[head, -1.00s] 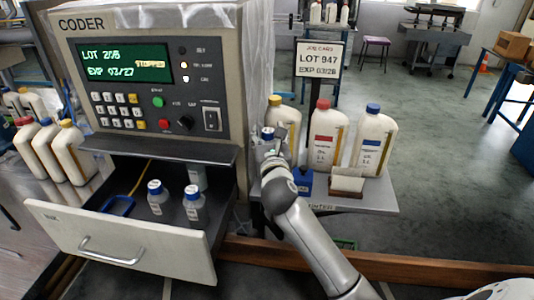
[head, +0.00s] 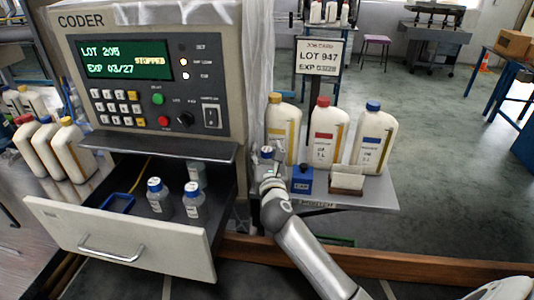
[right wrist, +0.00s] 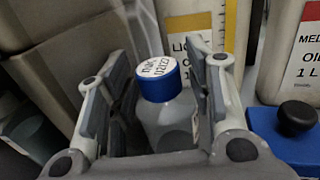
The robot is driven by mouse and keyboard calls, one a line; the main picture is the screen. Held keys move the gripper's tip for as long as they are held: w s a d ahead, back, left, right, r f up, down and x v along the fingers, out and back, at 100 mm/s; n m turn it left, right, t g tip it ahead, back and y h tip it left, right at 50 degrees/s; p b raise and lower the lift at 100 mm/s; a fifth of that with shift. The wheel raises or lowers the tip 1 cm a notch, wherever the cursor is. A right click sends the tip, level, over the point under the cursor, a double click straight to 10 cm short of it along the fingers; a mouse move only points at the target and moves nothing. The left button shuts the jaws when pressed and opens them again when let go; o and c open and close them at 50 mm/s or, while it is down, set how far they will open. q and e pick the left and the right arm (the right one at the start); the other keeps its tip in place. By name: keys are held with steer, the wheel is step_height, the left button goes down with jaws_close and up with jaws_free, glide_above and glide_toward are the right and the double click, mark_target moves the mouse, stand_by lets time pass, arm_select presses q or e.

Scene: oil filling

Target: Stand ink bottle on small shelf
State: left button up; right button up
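The ink bottle (right wrist: 170,115), clear grey with a blue cap and a white lid label, stands upright between the fingers of my right gripper (right wrist: 157,100). In the right wrist view the fingers are spread, with a clear gap left of the bottle and the right finger close to its side. In the head view its blue cap (head: 267,152) shows at my right gripper (head: 268,165), at the left end of the small grey shelf (head: 375,197). The bottle's base is hidden, so its contact with the shelf cannot be seen. My left gripper is out of view.
Large oil bottles with yellow (head: 282,125), red (head: 325,135) and blue (head: 370,140) caps stand behind on the shelf. A blue block with a black knob (head: 302,182) and a card holder (head: 347,182) are to the right. The open coder drawer (head: 125,240) holds several blue-capped bottles.

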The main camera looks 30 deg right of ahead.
steer(key=shift+o, duration=0.8)
steer(key=shift+r, duration=0.15)
steer(key=b+v, duration=0.1)
steer(key=v, duration=1.1)
